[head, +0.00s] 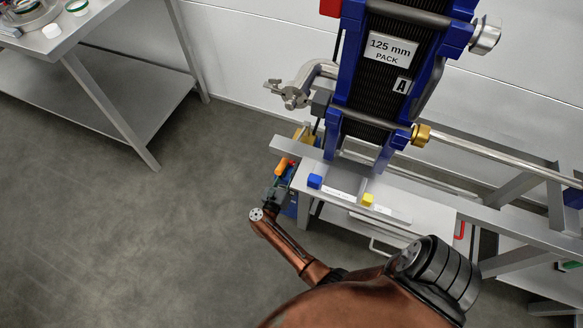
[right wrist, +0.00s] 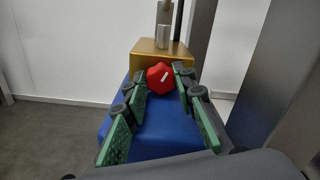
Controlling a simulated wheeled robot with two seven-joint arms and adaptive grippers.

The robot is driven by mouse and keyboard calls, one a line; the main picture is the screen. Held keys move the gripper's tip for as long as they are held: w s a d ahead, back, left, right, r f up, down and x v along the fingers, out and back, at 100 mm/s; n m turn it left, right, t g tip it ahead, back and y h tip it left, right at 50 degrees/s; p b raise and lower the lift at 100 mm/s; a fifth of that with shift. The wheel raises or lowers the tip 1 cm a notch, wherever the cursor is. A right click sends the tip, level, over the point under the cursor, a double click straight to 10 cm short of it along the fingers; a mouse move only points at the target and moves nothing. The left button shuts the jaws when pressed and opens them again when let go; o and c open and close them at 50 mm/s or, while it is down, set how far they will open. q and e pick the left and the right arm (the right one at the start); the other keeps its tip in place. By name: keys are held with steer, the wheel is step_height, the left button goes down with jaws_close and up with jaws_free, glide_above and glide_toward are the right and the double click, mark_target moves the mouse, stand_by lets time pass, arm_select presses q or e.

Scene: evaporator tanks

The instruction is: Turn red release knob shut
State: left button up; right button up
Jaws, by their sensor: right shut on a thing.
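The red release knob (right wrist: 160,78) shows in the right wrist view, with a short white mark on its face. It sits at the front of a gold block (right wrist: 152,54) on top of a blue body (right wrist: 165,130). My right gripper (right wrist: 161,82) is shut on the knob, with its green-padded fingers on the left and right of it. In the head view this gripper is small and partly hidden by the wrist, beside the left end of the grey bench. I cannot make out the knob clearly there. My left gripper is in neither view.
A blue-framed plate pack (head: 390,48) stands over the grey bench (head: 410,214). A steel table (head: 115,62) is at upper left. The floor between is clear.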

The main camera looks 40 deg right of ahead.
steer(key=o, duration=1.2)
steer(key=shift+c, duration=0.2)
